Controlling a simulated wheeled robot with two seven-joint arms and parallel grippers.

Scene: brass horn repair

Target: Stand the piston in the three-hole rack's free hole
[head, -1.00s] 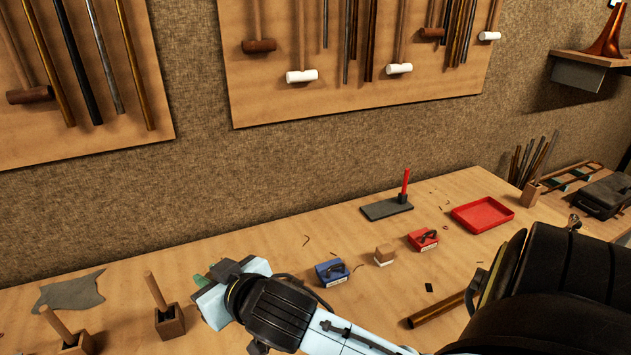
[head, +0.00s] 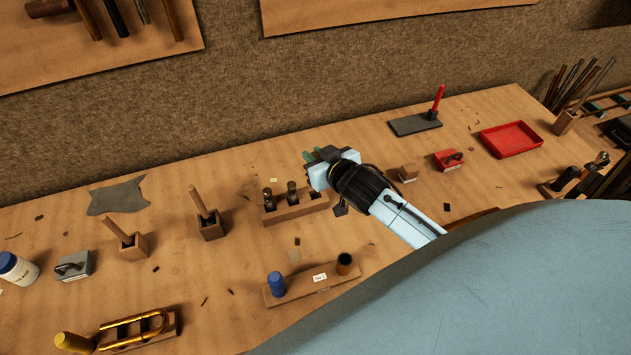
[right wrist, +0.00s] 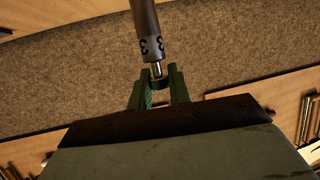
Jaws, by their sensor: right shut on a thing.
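The three-hole rack (head: 298,211) is a low wooden block near the middle of the bench. Dark pistons (head: 292,192) stand in its left and middle holes; its right hole looks free. My right gripper (head: 318,154) is behind and above the rack's right end. In the right wrist view, its green fingers (right wrist: 158,86) are shut on the thin stem of a brownish piston (right wrist: 147,28) marked "3". The piston extends beyond the fingertips; its far end is out of frame. I cannot make out this piston in the head view. My left gripper is not in view.
A wooden block (head: 325,290) with a blue-capped cylinder and a dark tube stands in front of the rack. Wooden holders with upright sticks (head: 208,222) stand to the left. A red tray (head: 510,140) and red box (head: 447,160) are to the right.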

